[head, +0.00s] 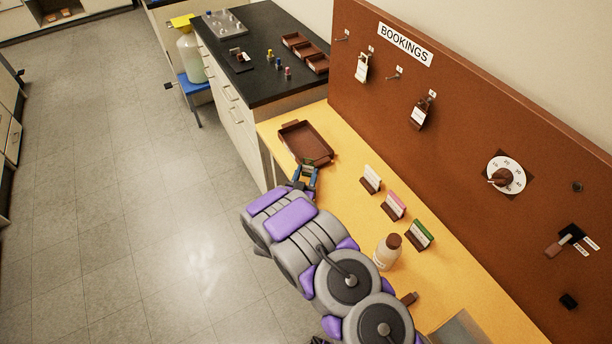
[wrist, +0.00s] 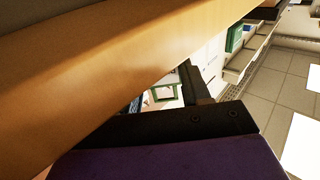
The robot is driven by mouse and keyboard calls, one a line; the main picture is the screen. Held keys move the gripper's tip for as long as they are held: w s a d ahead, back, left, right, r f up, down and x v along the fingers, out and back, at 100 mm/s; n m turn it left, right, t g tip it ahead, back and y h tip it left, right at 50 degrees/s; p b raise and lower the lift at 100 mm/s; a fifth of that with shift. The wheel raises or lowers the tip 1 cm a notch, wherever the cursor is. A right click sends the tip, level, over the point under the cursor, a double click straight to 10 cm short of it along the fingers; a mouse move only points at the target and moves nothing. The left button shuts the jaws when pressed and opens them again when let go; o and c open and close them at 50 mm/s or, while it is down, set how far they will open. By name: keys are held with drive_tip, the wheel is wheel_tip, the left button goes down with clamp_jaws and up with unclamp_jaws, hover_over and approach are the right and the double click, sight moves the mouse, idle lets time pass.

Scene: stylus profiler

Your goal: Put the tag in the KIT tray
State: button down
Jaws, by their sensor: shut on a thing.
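A brown open tray (head: 318,158) lies on the yellow bench near its far left end, and it looks empty. I cannot read a KIT label on it. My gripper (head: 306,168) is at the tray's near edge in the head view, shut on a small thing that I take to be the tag. The tag itself is mostly hidden between the fingers, and I cannot tell whether it touches the tray.
Three small card stands (head: 394,206) and a bottle with a brown cap (head: 387,252) stand on the yellow bench (head: 352,215) beside my arm. The BOOKINGS board (head: 460,110) rises behind. A black counter (head: 262,45) with smaller trays stands beyond. In the wrist view a wooden surface (wrist: 130,60) is very close.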

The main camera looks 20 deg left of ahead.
drive_tip(key=shift+a, duration=0.2)
drive_tip(key=c, duration=0.8)
unclamp_jaws()
drive_tip(key=shift+a, duration=0.2)
drive_tip(key=o, duration=0.3)
drive_tip(key=shift+d, duration=0.15)
drive_tip(key=shift+d+r, duration=0.1)
drive_tip(key=shift+d, duration=0.15)
drive_tip(key=shift+s+a, duration=0.1)
drive_tip(key=shift+s, duration=0.35)
drive_tip(key=s+p, duration=0.2)
drive_tip(key=s, duration=0.9)
drive_tip(key=shift+d+f, duration=0.2)
drive_tip(key=shift+d, duration=0.2)
drive_tip(key=shift+s, duration=0.1)
